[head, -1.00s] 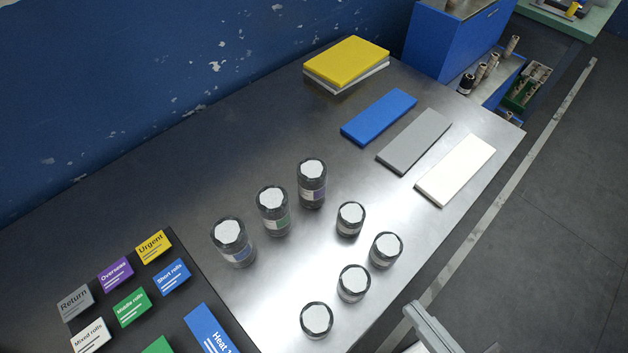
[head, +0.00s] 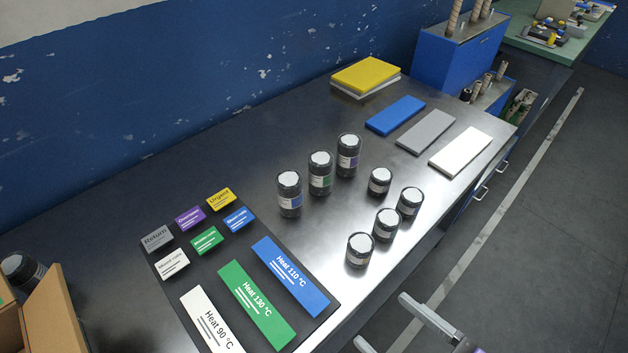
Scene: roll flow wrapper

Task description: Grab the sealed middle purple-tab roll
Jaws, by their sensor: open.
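A tall dark-wrapped roll with a white top and a purple patch on its label (head: 348,157) stands upright on the metal table, farthest back in a row of three tall rolls. Next to it stands a tall roll with a green patch (head: 320,174). A tall roll with a blue-looking patch (head: 289,195) stands nearest in that row. My gripper (head: 380,320) shows only partly at the bottom edge, its pale fingers apart and empty. It is in front of the table's front edge, well apart from the tall rolls. Its rear part is cut off.
Several short rolls (head: 387,225) stand between the tall rolls and the table's front edge. Blue, grey (head: 425,133) and white slabs lie at the back right, beside a yellow stack (head: 365,75). A dark label mat (head: 230,262) and an open carton (head: 52,310) are at left.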

